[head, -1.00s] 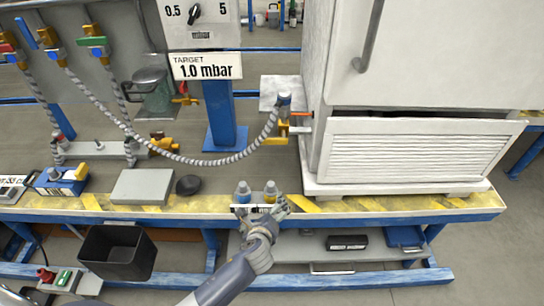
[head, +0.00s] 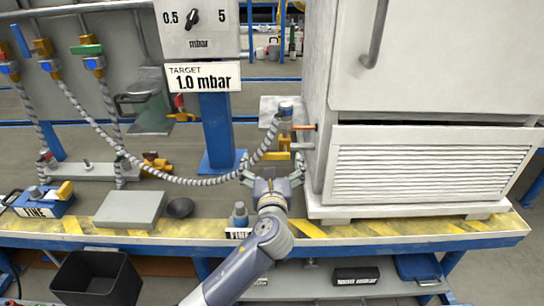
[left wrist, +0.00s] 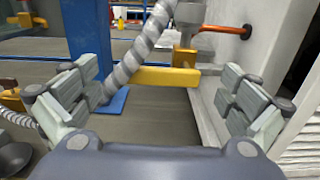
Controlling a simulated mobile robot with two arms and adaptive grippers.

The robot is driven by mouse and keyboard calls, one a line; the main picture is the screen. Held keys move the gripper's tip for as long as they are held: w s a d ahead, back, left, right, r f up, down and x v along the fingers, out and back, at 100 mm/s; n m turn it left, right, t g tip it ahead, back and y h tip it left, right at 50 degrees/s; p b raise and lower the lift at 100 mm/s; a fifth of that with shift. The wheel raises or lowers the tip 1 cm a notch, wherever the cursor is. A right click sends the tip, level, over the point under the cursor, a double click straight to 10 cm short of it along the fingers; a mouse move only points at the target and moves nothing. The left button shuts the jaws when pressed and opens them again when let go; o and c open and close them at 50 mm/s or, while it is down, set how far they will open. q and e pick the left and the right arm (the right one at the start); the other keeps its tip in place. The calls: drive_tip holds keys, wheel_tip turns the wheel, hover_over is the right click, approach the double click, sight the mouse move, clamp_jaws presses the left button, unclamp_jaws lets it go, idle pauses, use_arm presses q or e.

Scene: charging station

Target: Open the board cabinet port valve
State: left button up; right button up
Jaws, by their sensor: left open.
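The cabinet (head: 415,160) is a white box with a louvred panel, at the right in the head view. Beside its left wall is the port valve, with a yellow handle (head: 276,156) below the blue-topped fitting (head: 286,110) where the grey ribbed hose (head: 200,181) ends. In the left wrist view the yellow handle (left wrist: 165,77) lies crosswise ahead, and an orange pipe (left wrist: 228,31) enters the cabinet wall. My left gripper (head: 272,170) is open in front of the handle, its fingers (left wrist: 162,95) spread to either side, with no contact visible. My right gripper is not in view.
A blue post (head: 216,130) with a "1.0 mbar" target sign (head: 203,78) stands left of the valve. A grey block (head: 130,209) and dark round piece (head: 179,207) lie left. The bench between is mostly clear.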

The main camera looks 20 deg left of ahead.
sight(272, 154)
use_arm(q)
drive_tip(key=shift+b+x, duration=0.3)
drive_tip(key=shift+x, duration=1.6)
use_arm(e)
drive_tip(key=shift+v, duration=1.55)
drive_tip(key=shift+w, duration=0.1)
use_arm(q)
drive_tip(key=c, duration=1.5)
